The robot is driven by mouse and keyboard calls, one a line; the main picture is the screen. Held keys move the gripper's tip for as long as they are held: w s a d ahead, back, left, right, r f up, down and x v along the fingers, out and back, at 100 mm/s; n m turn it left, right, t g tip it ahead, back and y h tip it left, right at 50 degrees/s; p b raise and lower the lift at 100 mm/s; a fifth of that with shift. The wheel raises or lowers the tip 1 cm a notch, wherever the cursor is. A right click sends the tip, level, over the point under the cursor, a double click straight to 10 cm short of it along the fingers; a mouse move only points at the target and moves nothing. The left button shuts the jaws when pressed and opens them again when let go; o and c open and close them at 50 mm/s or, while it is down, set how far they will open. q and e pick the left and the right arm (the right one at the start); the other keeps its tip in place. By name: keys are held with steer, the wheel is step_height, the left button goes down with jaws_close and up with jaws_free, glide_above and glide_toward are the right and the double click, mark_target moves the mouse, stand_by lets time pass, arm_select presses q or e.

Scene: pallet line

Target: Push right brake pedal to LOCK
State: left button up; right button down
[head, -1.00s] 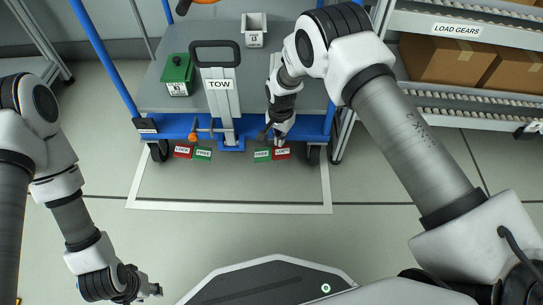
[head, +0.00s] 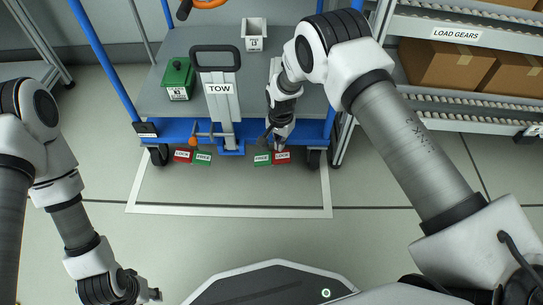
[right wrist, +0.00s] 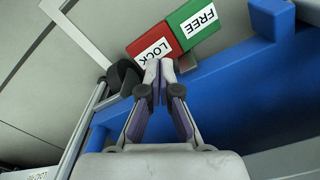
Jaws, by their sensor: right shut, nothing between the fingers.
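The blue-framed cart (head: 172,129) has red and green floor-level labels at its front. The right pair is a green FREE label (head: 262,159) and a red LOCK label (head: 282,157). My right gripper (head: 277,147) is shut and empty, low at the cart's front edge beside these labels. In the right wrist view its closed fingertips (right wrist: 159,66) overlap the lower edge of the red LOCK label (right wrist: 153,46), next to the green FREE label (right wrist: 196,24). The right brake pedal is not distinguishable; my gripper likely hides it. My left gripper (head: 152,295) is at bottom left, away from the cart; its jaws are unclear.
The left pedal (head: 192,140), with an orange part, sits near the left LOCK label (head: 182,155). The TOW handle (head: 219,88) rises mid-cart. A green box (head: 179,79) and grey bin (head: 254,33) stand on the deck. A shelf with cartons (head: 446,61) is at right. Floor before the cart is clear.

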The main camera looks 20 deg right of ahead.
mark_target(279, 156)
steer(key=shift+f+b, duration=1.55)
steer(key=shift+f, duration=0.95)
stand_by(1.2)
step_height(279, 156, up, 7)
steer(key=p, duration=0.6)
steer(key=shift+r, duration=0.1)
stand_by(0.6)
